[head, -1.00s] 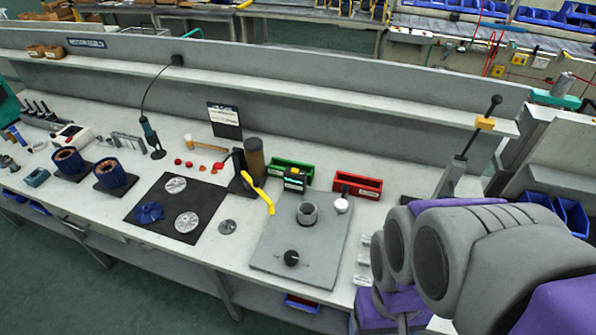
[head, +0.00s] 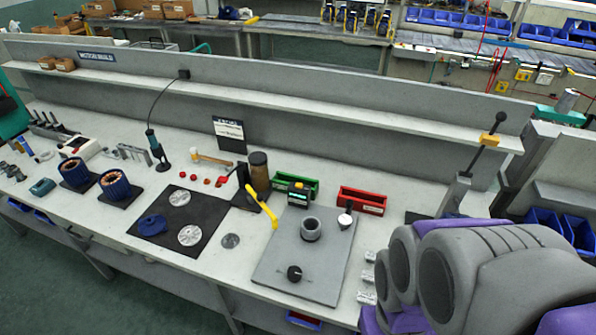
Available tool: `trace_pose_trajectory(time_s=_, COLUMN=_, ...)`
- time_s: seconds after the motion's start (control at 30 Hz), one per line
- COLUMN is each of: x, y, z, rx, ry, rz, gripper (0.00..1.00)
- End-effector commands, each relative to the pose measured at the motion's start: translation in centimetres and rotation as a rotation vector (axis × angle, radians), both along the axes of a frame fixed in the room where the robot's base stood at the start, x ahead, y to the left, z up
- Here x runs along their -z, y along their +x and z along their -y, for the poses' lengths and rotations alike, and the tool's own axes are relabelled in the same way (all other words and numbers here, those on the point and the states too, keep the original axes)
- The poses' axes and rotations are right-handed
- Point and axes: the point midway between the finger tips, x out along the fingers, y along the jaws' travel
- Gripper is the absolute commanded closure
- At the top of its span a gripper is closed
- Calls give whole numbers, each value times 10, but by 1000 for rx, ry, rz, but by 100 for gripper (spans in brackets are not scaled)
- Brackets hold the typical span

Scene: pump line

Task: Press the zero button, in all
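A grey ring-shaped part (head: 311,229) and a black knob (head: 294,273) are also on the plate. My grey and purple arm fills the lower right, to the right of the plate. My gripper is not in view.
A yellow-handled lever (head: 262,205) stands left of the plate, beside a dark brown cylinder (head: 259,172). A red bin (head: 362,201) and a green bin (head: 282,183) sit behind. A tall black-knobbed lever (head: 483,150) stands at right. A black mat (head: 205,206) with metal parts lies left.

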Motion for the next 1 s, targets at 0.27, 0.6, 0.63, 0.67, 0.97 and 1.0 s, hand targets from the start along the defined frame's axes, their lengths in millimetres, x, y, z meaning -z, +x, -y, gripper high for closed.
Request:
trace_pose_trajectory(time_s=0.27, x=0, y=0, z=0, rx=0, ry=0, rz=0, gripper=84)
trace_pose_trajectory(time_s=0.6, x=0, y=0, z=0, rx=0, ry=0, rz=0, gripper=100)
trace_pose_trajectory(time_s=0.63, x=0, y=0, z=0, rx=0, ry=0, rz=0, gripper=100)
trace_pose_trajectory(time_s=0.67, x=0, y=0, z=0, rx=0, ry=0, rz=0, gripper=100)
trace_pose_trajectory(time_s=0.97, x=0, y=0, z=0, rx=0, ry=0, rz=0, gripper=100)
trace_pose_trajectory(time_s=1.0, x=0, y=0, z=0, rx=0, ry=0, rz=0, gripper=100)
